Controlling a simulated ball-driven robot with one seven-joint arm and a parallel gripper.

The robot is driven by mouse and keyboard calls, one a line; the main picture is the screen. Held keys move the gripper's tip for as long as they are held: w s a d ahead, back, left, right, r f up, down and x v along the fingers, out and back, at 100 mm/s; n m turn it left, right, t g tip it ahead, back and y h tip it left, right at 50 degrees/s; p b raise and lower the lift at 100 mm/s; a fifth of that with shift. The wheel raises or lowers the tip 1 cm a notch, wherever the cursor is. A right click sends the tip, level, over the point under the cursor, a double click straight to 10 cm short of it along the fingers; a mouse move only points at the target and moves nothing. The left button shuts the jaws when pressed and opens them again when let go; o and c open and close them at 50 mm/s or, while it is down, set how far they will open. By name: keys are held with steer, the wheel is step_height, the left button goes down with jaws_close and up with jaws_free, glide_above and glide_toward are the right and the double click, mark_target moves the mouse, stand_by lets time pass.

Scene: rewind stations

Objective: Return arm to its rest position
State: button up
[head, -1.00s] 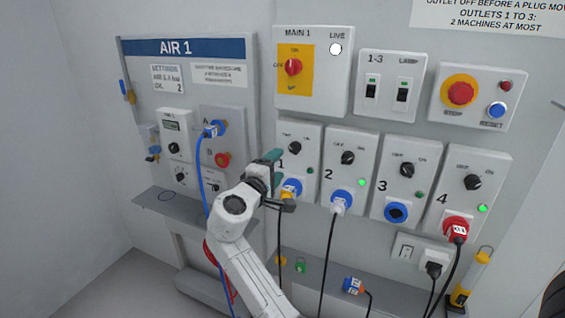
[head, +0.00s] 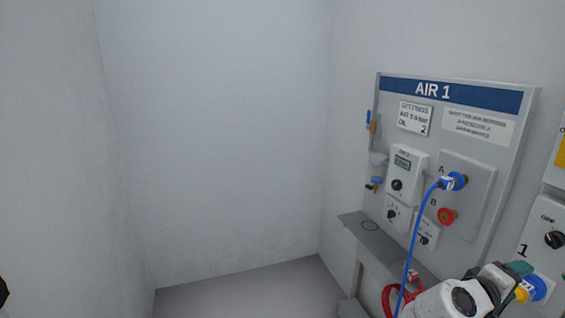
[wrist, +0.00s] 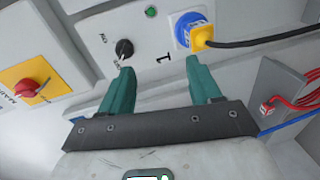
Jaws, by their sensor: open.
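My gripper (wrist: 159,85) is open in the wrist view, with two teal fingers apart and nothing between them. It faces the outlet 1 panel (wrist: 145,60), which has a black knob (wrist: 124,48) and a blue socket with a yellow plug (wrist: 200,36) in it. The fingertips lie below the knob and the plug in that view; I cannot tell the exact gap. In the head view my arm shows at the lower right, and the teal of my gripper (head: 519,268) is beside the yellow plug (head: 522,291). Most of the arm is outside the picture.
The AIR 1 board (head: 455,92) stands on the right with a blue hose (head: 419,236) plugged into A and a red fitting (head: 447,216) at B. A grey shelf (head: 372,235) juts out below. Bare wall and clear floor (head: 245,290) lie to the left.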

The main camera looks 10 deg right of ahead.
steer(key=s+a+f+y, duration=0.6)
steer(key=a+f, duration=0.3)
steer(key=f, duration=0.3)
steer(key=s+a+f+m+y, duration=0.1)
steer(key=s+a+f+y, duration=0.5)
steer(key=s+a+f, duration=0.3)
step_height(320, 180, down, 3)
steer(key=shift+s+a+r, duration=0.15)
steer(key=shift+s+a, duration=0.05)
steer(key=shift+a, duration=0.45)
steer(key=s+a+y, duration=0.1)
steer(key=s+a, duration=0.1)
steer(key=s+a+f+y, duration=0.1)
steer(key=s+a, duration=0.2)
steer(key=s+a+f+g+y, duration=0.1)
steer(key=s+a, duration=0.1)
steer(key=a, duration=0.1)
steer(key=shift+s+f+y, duration=0.1)
steer(key=shift+s+y, duration=0.15)
steer(key=shift+y, duration=0.15)
steer(key=shift+c, duration=0.3)
